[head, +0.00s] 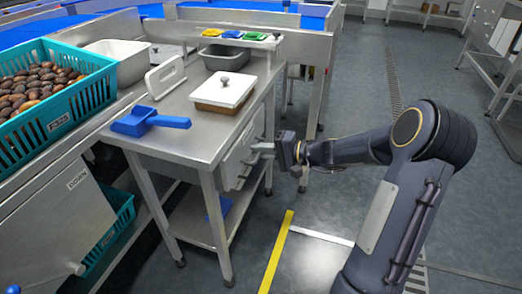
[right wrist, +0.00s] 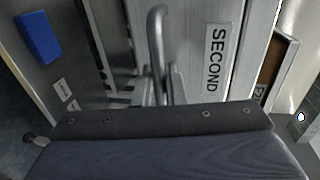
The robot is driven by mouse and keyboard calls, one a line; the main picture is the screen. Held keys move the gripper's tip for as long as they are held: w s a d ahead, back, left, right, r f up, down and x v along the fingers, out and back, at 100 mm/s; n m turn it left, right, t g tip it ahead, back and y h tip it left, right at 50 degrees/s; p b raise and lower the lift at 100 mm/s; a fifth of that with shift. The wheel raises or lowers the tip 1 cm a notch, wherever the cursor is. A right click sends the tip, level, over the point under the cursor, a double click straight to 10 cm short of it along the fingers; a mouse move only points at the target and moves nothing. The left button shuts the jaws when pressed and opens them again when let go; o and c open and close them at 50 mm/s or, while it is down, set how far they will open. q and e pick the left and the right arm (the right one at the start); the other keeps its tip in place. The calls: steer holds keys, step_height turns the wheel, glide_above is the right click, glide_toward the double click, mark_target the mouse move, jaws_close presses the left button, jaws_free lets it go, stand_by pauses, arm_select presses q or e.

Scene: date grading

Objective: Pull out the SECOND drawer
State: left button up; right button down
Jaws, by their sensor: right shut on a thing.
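The second drawer shows its front, with a plate reading SECOND (right wrist: 214,60), in the right wrist view. Its bar handle (right wrist: 156,30) stands out from the front, beside the plate. My right gripper (right wrist: 160,84) is shut on this handle. In the head view my right gripper (head: 268,150) reaches the drawer side of the steel table (head: 185,135) from the right. The drawer front (head: 238,152) there is small and partly hidden. I cannot tell how far the drawer is out. My left gripper is not in view.
On the table are a blue scoop (head: 150,121), a brown box with a white lid (head: 223,90) and an upright white handled piece (head: 166,76). A teal crate of dates (head: 98,92) stands at left. A blue item (head: 219,207) lies on the lower shelf. Floor at right is open.

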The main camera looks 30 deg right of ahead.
steer(key=f+b+v, duration=0.1)
steer(key=f+v, duration=0.1)
steer(key=v, duration=0.8)
steer(key=f+v, duration=0.2)
steer(key=v, duration=0.7)
steer(key=shift+b+v, duration=0.4)
steer(key=shift+v, duration=0.4)
steer(key=shift+s+f, duration=0.1)
steer(key=shift+f, duration=0.1)
steer(key=c, duration=1.6)
jaws_free()
steer(key=p+v, duration=0.2)
steer(key=v, duration=0.5)
steer(key=shift+s+d+r, duration=0.1)
steer(key=shift+s+d, duration=0.1)
steer(key=shift+s, duration=0.1)
